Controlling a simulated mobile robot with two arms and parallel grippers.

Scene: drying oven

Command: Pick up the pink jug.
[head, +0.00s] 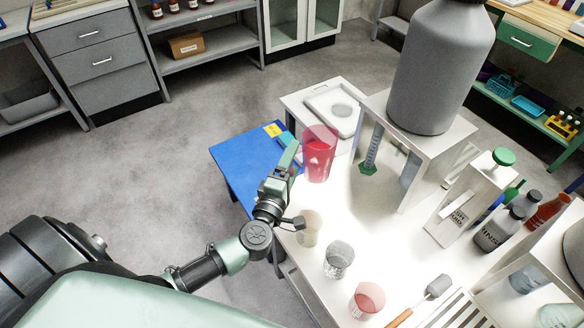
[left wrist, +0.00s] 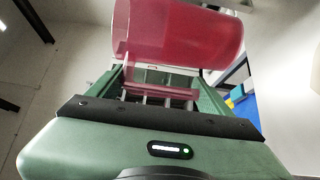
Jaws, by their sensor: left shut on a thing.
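The pink jug (head: 319,160), see-through with a redder inside, is at the far left part of the white table. My left gripper (head: 291,160) comes from the left and is shut on the jug's handle side. In the left wrist view the jug (left wrist: 180,38) lies across the top of the picture, just beyond the fingers (left wrist: 160,88), with its pink handle part between them. I cannot tell whether the jug's base touches the table. My right gripper is not in view.
A grey bottle (head: 440,65) stands on a white stand (head: 412,180) right of the jug, with a green-footed cylinder (head: 373,150) close by. A clear cup (head: 339,260) and a reddish cup (head: 367,299) stand nearer. A blue surface (head: 240,170) lies left.

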